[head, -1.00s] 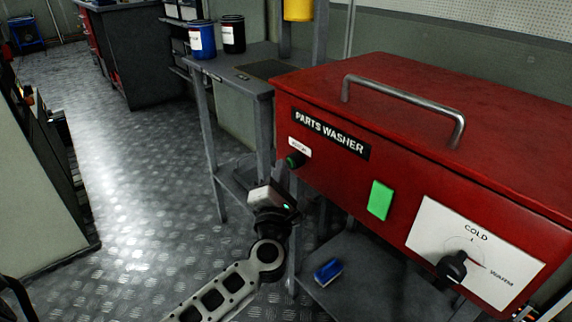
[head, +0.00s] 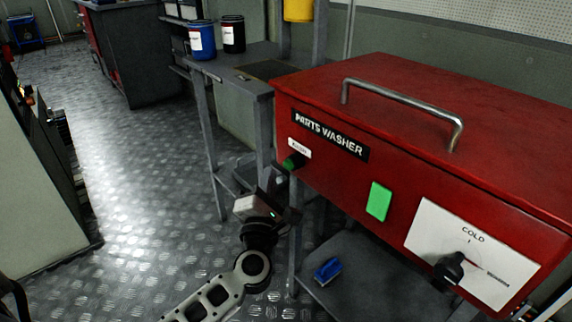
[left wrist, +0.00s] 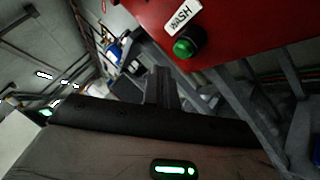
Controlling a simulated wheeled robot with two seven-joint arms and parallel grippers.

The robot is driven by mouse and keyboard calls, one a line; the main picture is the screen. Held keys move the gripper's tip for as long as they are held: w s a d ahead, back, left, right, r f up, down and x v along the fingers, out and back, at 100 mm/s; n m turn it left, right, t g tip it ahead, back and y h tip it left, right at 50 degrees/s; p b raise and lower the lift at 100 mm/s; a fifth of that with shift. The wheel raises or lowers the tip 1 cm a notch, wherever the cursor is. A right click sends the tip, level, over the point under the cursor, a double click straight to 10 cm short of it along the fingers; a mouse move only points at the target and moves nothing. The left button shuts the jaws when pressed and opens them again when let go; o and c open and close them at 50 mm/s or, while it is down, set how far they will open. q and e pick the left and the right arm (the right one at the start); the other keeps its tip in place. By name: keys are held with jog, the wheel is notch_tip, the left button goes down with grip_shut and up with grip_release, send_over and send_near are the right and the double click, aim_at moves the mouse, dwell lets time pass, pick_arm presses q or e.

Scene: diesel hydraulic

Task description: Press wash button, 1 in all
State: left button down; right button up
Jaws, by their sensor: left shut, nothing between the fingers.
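The red parts washer (head: 420,110) stands at the right, with a black "PARTS WASHER" label on its front. The wash button is a round green knob (head: 293,162) at the left end of that front, under a small white label. In the left wrist view the green wash button (left wrist: 184,47) shows clearly below a "WASH" label. My left gripper (head: 276,178) is shut and empty, just below and left of the button in the head view. In the left wrist view its fingertips (left wrist: 160,76) are left of and below the button, apart from it. My right gripper is not in view.
A green rectangle (head: 379,201) and a cold/warm dial (head: 452,267) are on the washer's front. A blue object (head: 327,270) lies on the lower shelf. A grey table (head: 225,65) with blue and black cans stands behind. The floor at left is open.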

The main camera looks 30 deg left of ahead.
pick_arm(q)
jog(key=s, duration=0.1)
jog(key=s+a, duration=0.1)
jog(key=s, duration=0.1)
jog(key=shift+s+a, duration=0.25)
dwell(0.6)
